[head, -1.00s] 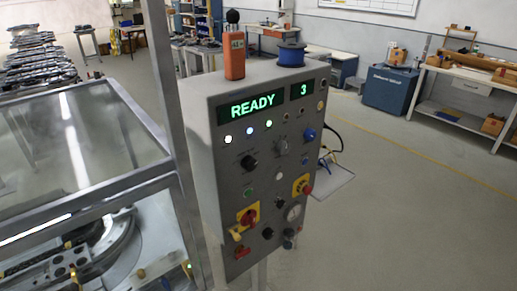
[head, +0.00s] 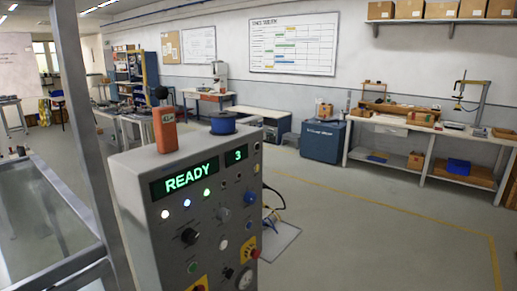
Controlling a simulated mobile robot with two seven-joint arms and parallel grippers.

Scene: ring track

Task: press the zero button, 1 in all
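A grey control panel (head: 140,205) stands at the lower left. Its green displays read READY (head: 192,178) and 3 (head: 236,155). Below are lit white, blue and green lamps (head: 187,203), a black knob (head: 190,236), a grey knob (head: 224,214) and a blue knob (head: 250,197). A green button (head: 192,267) and a white button (head: 222,244) sit lower. A red mushroom button (head: 254,253) is at the right edge. The labels are too small to read, so I cannot tell which is the zero button. The panel's bottom is cut off. Neither gripper is in view.
An orange box (head: 166,132) and a blue spool (head: 223,123) stand on the panel. A metal-framed glass enclosure (head: 45,215) is at left. A cable and a flat plate (head: 280,236) are right of the panel. Workbenches (head: 430,160) line the back wall. The floor at right is clear.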

